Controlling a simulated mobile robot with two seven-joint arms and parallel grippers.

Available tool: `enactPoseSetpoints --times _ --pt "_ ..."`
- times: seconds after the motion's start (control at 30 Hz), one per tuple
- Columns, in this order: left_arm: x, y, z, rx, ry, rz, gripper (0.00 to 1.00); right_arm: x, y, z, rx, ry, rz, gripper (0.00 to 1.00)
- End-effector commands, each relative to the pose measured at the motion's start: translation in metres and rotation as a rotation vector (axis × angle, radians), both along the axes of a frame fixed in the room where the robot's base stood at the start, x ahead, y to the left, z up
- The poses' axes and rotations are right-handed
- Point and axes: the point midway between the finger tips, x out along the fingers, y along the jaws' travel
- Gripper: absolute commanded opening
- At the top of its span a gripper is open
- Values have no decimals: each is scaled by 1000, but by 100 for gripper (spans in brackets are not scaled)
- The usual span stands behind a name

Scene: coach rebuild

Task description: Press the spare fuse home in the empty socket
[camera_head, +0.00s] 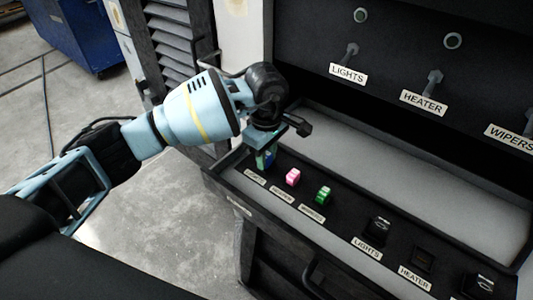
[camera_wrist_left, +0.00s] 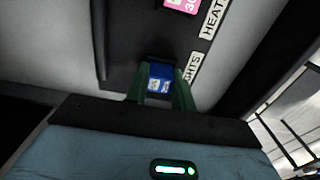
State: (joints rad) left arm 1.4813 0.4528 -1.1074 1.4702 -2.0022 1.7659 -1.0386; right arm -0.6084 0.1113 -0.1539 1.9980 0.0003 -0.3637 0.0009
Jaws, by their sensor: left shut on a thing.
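My left gripper (camera_head: 264,158) points down at the left end of the fuse row and is shut on a blue fuse (camera_wrist_left: 159,80). In the left wrist view the blue fuse sits between the two green fingertips, against a dark socket beside the LIGHTS label (camera_wrist_left: 190,70). The fingers hide its sides, and I cannot tell how deep it sits. In the head view little of this fuse shows. A pink fuse (camera_head: 292,177) and a green fuse (camera_head: 323,194) stand upright to its right, each behind a label. My right gripper is not in view.
Further right on the panel are a black part (camera_head: 377,230) at LIGHTS, a dark square recess (camera_head: 422,260) at HEATER and another black part (camera_head: 484,284). A bare grey tray (camera_head: 430,190) lies behind. Toggle switches (camera_head: 434,80) stick out of the upright panel above.

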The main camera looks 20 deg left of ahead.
Motion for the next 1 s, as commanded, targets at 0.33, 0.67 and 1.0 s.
enactPoseSetpoints --times 0.33,0.67,1.0 --pt "0 0 -3 0 0 0 3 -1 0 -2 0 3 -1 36" --pt "0 0 -8 1 3 0 3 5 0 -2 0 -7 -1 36" --pt "-2 0 -11 3 8 0 38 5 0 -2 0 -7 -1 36"
